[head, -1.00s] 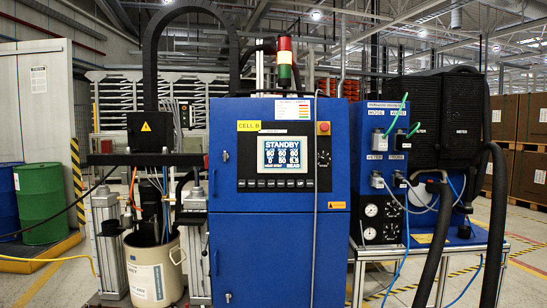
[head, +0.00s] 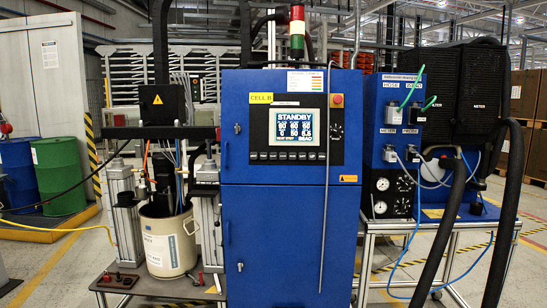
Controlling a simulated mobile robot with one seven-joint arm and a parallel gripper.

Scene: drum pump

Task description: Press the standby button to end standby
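A blue control cabinet (head: 285,220) stands in the middle of the head view, marked with a yellow "CELL B" label (head: 260,98). Its black panel holds a lit screen (head: 298,124) that reads "STANDBY" above rows of numbers. A row of small dark buttons (head: 296,156) runs under the screen; their markings are too small to read. A red round knob (head: 337,99) sits at the panel's upper right, with a black dial (head: 336,131) below it. My gripper is not in view.
A drum pump with a white pail (head: 167,243) stands left of the cabinet on a low cart. Green (head: 60,176) and blue drums stand further left. At right, a metal-framed bench (head: 420,226) carries gauges and black hoses. Floor shows between the left drums and the cart.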

